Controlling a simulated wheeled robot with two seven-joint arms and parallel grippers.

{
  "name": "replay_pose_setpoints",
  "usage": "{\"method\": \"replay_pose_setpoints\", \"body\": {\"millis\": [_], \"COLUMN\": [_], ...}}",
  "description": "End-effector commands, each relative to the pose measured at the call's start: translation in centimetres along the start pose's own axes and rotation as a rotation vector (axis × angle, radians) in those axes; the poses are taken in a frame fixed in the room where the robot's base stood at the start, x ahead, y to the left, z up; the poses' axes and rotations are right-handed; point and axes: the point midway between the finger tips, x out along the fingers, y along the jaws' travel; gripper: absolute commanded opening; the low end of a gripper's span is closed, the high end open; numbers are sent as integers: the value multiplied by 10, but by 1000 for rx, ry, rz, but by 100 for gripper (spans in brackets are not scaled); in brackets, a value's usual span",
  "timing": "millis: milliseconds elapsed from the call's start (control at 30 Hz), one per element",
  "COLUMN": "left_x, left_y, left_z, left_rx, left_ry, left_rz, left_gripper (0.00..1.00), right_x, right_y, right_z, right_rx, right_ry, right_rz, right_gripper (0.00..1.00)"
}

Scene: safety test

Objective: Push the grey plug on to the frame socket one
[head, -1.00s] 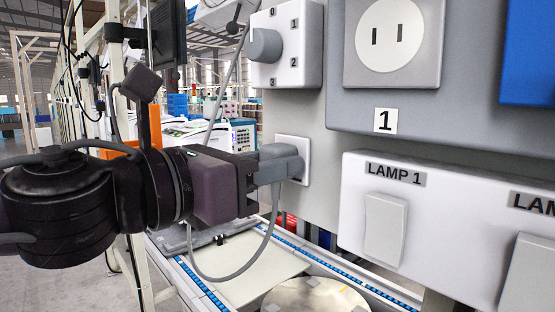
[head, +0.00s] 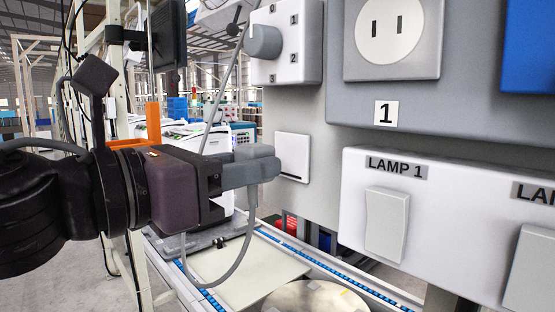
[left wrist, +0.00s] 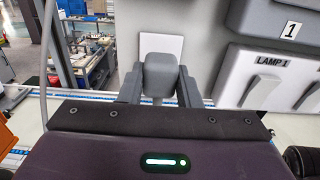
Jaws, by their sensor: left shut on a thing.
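My left gripper (head: 232,176) is shut on the grey plug (head: 258,158), whose grey cable hangs down in a loop. In the left wrist view the plug (left wrist: 160,74) sits between both fingers, in front of the white plate (left wrist: 172,44). A round two-slot socket (head: 390,36) is on the grey panel at upper right, with a label 1 (head: 384,114) below it. The plug's front face is hidden. My right gripper is not in view.
A rotary switch box (head: 286,43) is above the plate. A white switch box marked LAMP 1 (head: 395,170) juts out at right. A blue block (head: 528,50) is at the upper right edge. A bench with blue-striped rails (head: 205,298) lies below.

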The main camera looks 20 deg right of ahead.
Motion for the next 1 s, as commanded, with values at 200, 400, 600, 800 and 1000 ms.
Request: {"method": "replay_pose_setpoints", "body": {"millis": [200,400,600,800,1000], "left_x": [-9,-17,-25,-27,-27], "left_y": [0,1,0,0,0], "left_z": [0,0,0,0,0], "left_rx": [1,1,1,1,1], "left_ry": [-2,-1,-1,0,0], "left_rz": [1,2,1,1,1], "left_gripper": [0,0,0,0,0], "right_x": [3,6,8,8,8], "right_y": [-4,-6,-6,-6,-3], "right_z": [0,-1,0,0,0], "right_rx": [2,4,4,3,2], "right_ry": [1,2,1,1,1], "right_rz": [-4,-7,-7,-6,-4], "right_gripper": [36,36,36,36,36]}}
